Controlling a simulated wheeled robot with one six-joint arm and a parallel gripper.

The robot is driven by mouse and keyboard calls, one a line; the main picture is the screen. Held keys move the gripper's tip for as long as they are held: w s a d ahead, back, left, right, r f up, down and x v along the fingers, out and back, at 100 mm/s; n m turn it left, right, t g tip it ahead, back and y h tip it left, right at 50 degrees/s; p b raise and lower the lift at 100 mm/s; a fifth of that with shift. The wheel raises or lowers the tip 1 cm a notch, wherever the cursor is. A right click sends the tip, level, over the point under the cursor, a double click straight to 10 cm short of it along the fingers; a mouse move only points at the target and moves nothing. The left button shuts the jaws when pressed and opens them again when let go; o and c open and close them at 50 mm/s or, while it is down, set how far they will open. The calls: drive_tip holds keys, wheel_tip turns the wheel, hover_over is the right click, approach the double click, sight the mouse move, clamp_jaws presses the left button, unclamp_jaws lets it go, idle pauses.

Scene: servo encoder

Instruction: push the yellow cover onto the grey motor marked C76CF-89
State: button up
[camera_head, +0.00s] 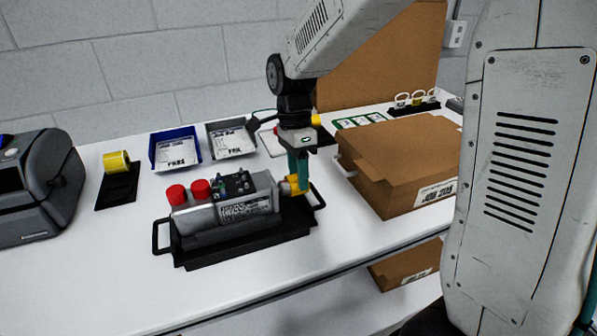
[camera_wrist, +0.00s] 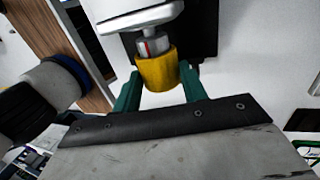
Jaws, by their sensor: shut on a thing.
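The yellow cover (camera_head: 299,187) is between the teal fingers of my gripper (camera_head: 299,165), which is shut on it. The grey motor (camera_head: 243,203) lies in a black tray (camera_head: 200,254) with two red caps at its left end. The print on its white label is too small to read. In the wrist view the yellow cover (camera_wrist: 157,70) is between my fingertips (camera_wrist: 158,88), at the end of the motor (camera_wrist: 140,18). A short grey round part with a red mark shows between cover and motor body.
A cardboard box (camera_head: 405,160) stands close at the right. Blue (camera_head: 174,148) and grey (camera_head: 231,140) bins are behind. A yellow roll (camera_head: 116,162) on a black stand and a dark machine (camera_head: 38,190) are at the left. White table is bare in front of the tray.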

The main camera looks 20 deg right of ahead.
sight(292, 177)
drive_tip(key=shift+a, duration=1.3)
idle(1.9)
drive_tip(key=o, duration=1)
drive_tip(key=shift+o, duration=0.2)
drive_tip(key=shift+r, duration=0.1)
drive_tip(key=r+n, duration=0.4)
drive_tip(key=d+r+n, duration=0.1)
drive_tip(key=r, duration=0.1)
drive_tip(key=shift+s+n, duration=0.25)
drive_tip(key=shift+n, duration=0.15)
drive_tip(key=s+d+r+n+t, duration=0.1)
drive_tip(key=s+d+n, duration=0.1)
drive_tip(key=s+n, duration=0.2)
drive_tip(key=s+d+r+n+t, duration=0.1)
drive_tip(key=s+d+n, duration=0.2)
drive_tip(key=s, duration=0.7)
drive_tip(key=s+d+r+n+t, duration=0.1)
drive_tip(key=s+d+n+t, duration=0.1)
drive_tip(key=s+n, duration=0.3)
drive_tip(key=s, duration=0.3)
drive_tip(key=shift+d+r, duration=0.25)
drive_tip(key=shift+d, duration=0.05)
